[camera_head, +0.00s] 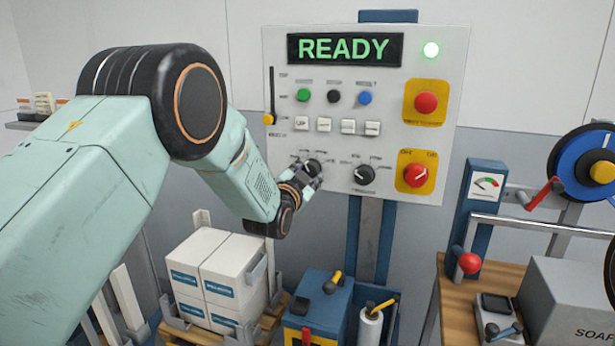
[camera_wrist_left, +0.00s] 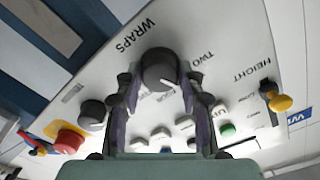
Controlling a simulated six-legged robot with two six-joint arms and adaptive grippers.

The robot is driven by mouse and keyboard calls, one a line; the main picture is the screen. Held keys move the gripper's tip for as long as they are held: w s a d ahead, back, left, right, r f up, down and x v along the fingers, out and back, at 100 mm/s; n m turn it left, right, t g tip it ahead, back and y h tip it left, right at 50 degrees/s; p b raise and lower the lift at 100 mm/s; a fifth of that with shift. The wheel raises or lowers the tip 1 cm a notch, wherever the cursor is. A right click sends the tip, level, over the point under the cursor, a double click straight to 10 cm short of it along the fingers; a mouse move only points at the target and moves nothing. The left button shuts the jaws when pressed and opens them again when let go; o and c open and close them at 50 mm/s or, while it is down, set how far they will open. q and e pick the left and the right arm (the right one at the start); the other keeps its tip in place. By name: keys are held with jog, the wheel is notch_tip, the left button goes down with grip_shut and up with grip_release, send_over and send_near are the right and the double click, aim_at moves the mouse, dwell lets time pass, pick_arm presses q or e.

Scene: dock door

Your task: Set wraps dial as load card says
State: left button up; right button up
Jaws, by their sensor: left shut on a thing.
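The wraps dial (camera_head: 313,166) is a black knob with a white pointer line, low on the left of the white control panel (camera_head: 285,60). My left gripper (camera_head: 305,181) is at it, partly covering it and its lettering. In the left wrist view the dial (camera_wrist_left: 158,68) sits between the two fingers of my left gripper (camera_wrist_left: 159,80), which is shut on it. The word WRAPS shows beside it, and its pointer line slants to the lower right there. Some position words are hidden or too small to read. I cannot make out a load card. My right gripper is not in view.
A second black dial (camera_head: 364,175) is close on the right, with a red knob on a yellow plate (camera_head: 415,176) beyond it. White switches (camera_head: 348,126) sit above. The display (camera_head: 345,49) reads READY beside a lit green lamp (camera_head: 431,49). White boxes (camera_head: 215,270) stand below.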

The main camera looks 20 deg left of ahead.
pick_arm(q)
jog(key=shift+r+m, duration=0.1)
jog(key=shift+m, duration=0.2)
dwell(0.4)
jog(key=o, duration=1.2)
jog(key=s, duration=1.2)
jog(key=shift+a, duration=0.2)
